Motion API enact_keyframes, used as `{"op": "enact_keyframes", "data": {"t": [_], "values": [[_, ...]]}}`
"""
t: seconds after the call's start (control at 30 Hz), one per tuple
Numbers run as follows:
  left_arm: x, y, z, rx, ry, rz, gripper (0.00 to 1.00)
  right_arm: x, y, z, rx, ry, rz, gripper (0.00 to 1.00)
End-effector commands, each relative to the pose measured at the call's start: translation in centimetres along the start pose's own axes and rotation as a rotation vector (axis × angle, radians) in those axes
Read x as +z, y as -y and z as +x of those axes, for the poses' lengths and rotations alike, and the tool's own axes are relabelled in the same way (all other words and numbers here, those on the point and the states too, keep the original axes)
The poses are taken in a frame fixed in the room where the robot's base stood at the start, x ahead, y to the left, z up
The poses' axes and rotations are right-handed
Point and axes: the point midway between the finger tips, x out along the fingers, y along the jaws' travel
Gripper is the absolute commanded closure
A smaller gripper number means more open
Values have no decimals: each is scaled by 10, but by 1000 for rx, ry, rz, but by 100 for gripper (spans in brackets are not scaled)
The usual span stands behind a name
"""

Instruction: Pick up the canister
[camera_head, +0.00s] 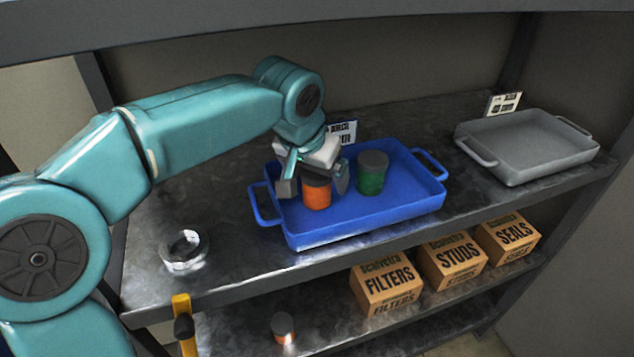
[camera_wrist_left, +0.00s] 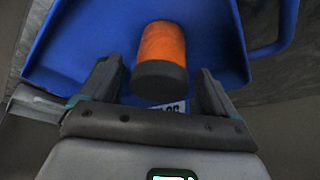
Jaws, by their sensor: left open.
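An orange canister (camera_head: 317,193) with a dark lid stands in the blue tray (camera_head: 420,203) on the upper shelf. My left gripper (camera_head: 314,186) is open, with one finger on each side of the orange canister in the head view. In the left wrist view, the orange canister (camera_wrist_left: 163,50) lies between and a little beyond the open fingers of the left gripper (camera_wrist_left: 158,85), with gaps on both sides. A green canister (camera_head: 372,174) with a dark lid stands to the right in the same tray. My right gripper is not in view.
A grey tray (camera_head: 530,145), empty, sits at the right of the shelf. A shiny metal ring (camera_head: 183,250) lies at the left. Boxes marked filters (camera_head: 387,285), studs (camera_head: 453,261) and seals (camera_head: 508,238) stand on the lower shelf, with another small canister (camera_head: 284,328) to their left.

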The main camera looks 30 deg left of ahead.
Motion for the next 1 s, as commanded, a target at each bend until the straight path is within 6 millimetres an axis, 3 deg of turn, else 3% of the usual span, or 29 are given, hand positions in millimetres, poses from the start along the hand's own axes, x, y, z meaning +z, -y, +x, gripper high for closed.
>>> {"op": "enact_keyframes", "data": {"t": [0.2,0.43,0.47,0.63,1.0], "values": [[1,0,29,-1,2,0,10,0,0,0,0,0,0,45],[-1,1,32,0,0,0,10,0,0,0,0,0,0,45],[-1,1,32,0,0,0,13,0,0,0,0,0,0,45],[-2,2,33,0,1,-1,69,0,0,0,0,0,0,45],[-4,2,29,-1,-1,-1,71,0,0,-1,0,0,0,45]]}}
